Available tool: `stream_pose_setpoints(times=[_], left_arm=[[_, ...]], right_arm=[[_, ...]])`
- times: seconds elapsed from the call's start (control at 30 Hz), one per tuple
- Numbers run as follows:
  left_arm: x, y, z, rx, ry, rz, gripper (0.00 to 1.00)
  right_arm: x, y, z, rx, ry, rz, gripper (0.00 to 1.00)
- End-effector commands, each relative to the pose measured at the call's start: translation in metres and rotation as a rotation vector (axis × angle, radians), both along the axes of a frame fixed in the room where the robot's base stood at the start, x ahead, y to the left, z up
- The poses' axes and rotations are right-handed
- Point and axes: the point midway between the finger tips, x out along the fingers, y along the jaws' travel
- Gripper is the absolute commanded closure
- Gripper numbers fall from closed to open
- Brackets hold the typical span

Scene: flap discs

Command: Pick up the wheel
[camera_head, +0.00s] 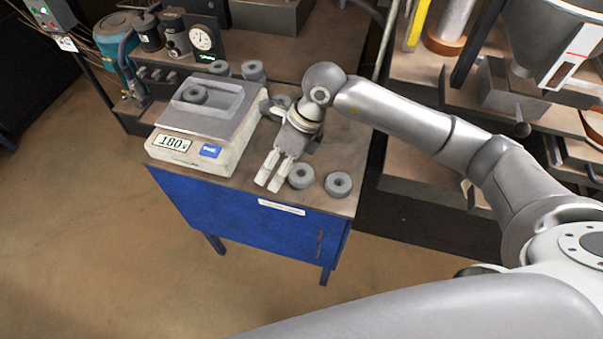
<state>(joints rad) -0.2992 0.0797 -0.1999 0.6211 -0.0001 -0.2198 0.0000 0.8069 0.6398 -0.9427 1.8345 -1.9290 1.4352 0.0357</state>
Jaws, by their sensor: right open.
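Several grey wheels with centre holes are in the head view. One wheel (338,184) lies at the right front corner of the blue table. Another wheel (302,175) lies just left of it, close to my right gripper's fingers. My right gripper (269,183) is open and empty, pointing toward the table's front edge. Two more wheel spots, a single wheel (219,68) and a stack (252,70), are behind the scale. Another wheel (281,102) is partly hidden behind my right wrist. My left gripper is not seen.
A scale (190,150) reading about 180 fills the left of the blue table (236,205). Gauges and a pump (118,42) stand behind it. A shelf with a metal hopper (555,45) is at the right. Open floor lies in front.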

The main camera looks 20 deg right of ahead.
Motion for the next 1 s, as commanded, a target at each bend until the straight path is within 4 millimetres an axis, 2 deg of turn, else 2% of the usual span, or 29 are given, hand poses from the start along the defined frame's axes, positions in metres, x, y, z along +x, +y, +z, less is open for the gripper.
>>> stream_pose_setpoints(times=[0.03,0.1,0.23,0.37,0.6,0.77,1.0], left_arm=[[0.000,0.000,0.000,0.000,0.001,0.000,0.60],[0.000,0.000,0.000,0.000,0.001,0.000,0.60],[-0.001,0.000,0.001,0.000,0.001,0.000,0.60],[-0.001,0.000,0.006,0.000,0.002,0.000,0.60],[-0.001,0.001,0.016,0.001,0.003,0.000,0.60],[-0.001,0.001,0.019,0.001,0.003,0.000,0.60],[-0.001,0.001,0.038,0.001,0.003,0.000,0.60]], right_arm=[[0.008,-0.021,0.000,-0.085,-0.015,-0.009,0.13],[0.015,-0.045,-0.001,-0.182,-0.024,-0.018,0.13],[0.021,-0.069,-0.001,-0.282,-0.030,-0.032,0.13],[0.022,-0.073,-0.013,-0.301,-0.026,-0.035,0.13],[0.026,-0.068,-0.048,-0.297,-0.026,-0.035,0.13],[0.027,-0.067,-0.058,-0.298,-0.029,-0.035,0.13],[0.032,-0.068,-0.082,-0.296,-0.025,-0.034,0.13]])
